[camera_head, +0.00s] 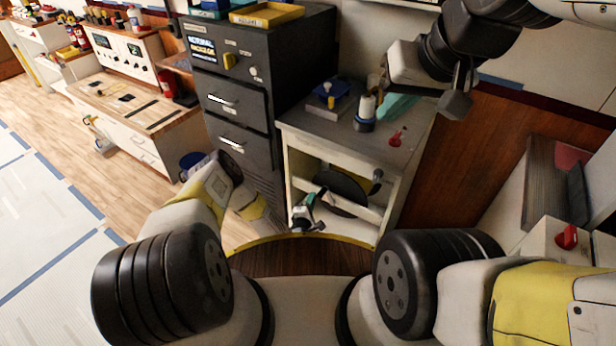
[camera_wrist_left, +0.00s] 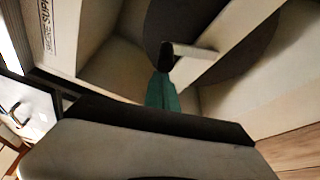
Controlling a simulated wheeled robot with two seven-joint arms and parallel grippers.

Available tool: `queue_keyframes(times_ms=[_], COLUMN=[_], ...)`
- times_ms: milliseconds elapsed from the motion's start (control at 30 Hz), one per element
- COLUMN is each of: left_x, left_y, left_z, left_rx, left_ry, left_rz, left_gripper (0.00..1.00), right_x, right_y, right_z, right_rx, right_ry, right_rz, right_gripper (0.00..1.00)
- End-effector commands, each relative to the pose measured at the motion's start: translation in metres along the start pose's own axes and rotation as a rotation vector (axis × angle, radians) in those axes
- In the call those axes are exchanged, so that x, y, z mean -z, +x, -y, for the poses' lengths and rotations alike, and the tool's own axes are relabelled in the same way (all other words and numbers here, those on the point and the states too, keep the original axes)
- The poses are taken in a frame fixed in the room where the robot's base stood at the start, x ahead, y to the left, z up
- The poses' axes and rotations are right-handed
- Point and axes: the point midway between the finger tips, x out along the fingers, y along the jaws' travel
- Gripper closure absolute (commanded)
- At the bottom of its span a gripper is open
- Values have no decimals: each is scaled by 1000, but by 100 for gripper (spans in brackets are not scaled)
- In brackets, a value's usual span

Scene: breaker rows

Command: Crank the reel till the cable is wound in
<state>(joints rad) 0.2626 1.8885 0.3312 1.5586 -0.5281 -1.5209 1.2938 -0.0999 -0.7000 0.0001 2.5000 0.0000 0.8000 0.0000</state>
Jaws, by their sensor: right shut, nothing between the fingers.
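A dark round reel (camera_head: 346,187) sits inside the open front of a grey-white cabinet, behind a pale crossbar. In the left wrist view the dark disc (camera_wrist_left: 222,25) fills the upper middle. My left gripper (camera_head: 304,208) is low at the cabinet's front, left of the reel. In its wrist view a teal part (camera_wrist_left: 162,92) with a black tip reaches up beside a short pale bar (camera_wrist_left: 194,51); whether it touches or grips the bar is unclear. A grey knob (camera_head: 377,175) shows at the cabinet's right front. My right gripper (camera_head: 455,103) is shut and empty, above the cabinet's right side. I cannot make out the cable.
A dark drawer cabinet (camera_head: 240,100) stands close on the left. A bench (camera_head: 130,100) is further left, with open floor before it.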

Motion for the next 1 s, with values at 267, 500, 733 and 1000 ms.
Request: queue_keyframes(times_ms=[267,500,733,1000], left_x=[-19,-29,-34,-36], left_y=[-6,-10,-12,-13], left_z=[-3,-3,-2,-2], left_rx=[1,0,2,2], left_ry=[-3,-3,-3,-2], left_rz=[0,1,1,3], left_gripper=[100,100,100,100], right_x=[0,0,0,0], right_y=[0,0,0,0], right_z=[0,0,0,0], right_rx=[0,0,0,0], right_ry=[0,0,0,0], right_rz=[0,0,0,0], right_gripper=[100,100,100,100])
